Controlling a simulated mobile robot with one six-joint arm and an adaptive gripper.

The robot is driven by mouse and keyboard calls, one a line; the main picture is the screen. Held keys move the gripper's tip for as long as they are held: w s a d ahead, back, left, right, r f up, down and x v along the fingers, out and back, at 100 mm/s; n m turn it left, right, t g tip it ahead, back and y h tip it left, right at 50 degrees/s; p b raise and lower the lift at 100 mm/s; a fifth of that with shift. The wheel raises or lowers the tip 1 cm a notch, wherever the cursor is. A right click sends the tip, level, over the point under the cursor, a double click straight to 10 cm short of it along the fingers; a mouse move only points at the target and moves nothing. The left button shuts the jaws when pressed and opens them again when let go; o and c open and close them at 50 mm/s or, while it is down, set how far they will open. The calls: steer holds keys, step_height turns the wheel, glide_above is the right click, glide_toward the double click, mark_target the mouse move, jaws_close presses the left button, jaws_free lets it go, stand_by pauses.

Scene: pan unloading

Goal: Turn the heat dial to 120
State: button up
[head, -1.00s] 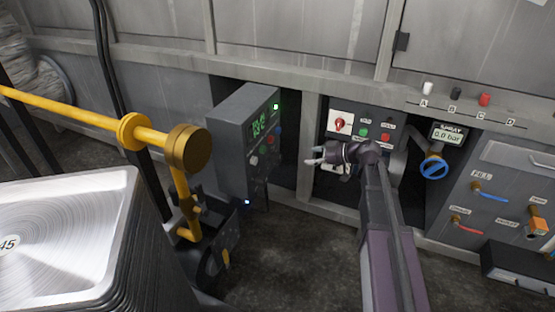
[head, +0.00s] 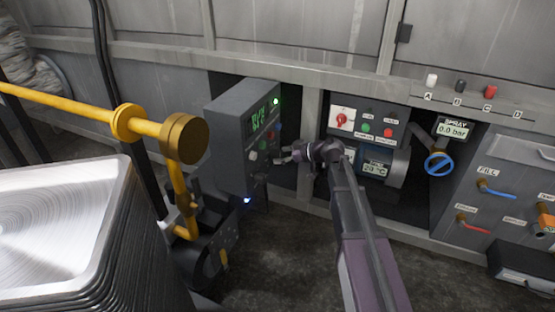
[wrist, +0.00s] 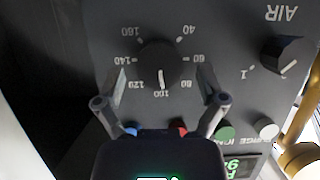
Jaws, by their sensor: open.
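The heat dial (wrist: 158,66) is a dark round knob in the wrist view, with a white mark and a scale from 40 to 160 that appears upside down. The mark points at about 100. My gripper (wrist: 161,78) is open, with one finger on each side of the dial and gaps to it visible; depth is hard to judge. In the head view my gripper (head: 284,154) is at the right side of the grey control box (head: 228,135), by its lower panel. The dial is too small to make out there.
An AIR knob (wrist: 288,62) is beside the dial in the wrist view, with a green button (wrist: 224,132) below. A second panel (head: 366,120) is behind my arm. A yellow pipe (head: 150,130) and stacked pans (head: 135,215) are at left.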

steer(key=shift+x, duration=0.85)
steer(key=c, duration=1.1)
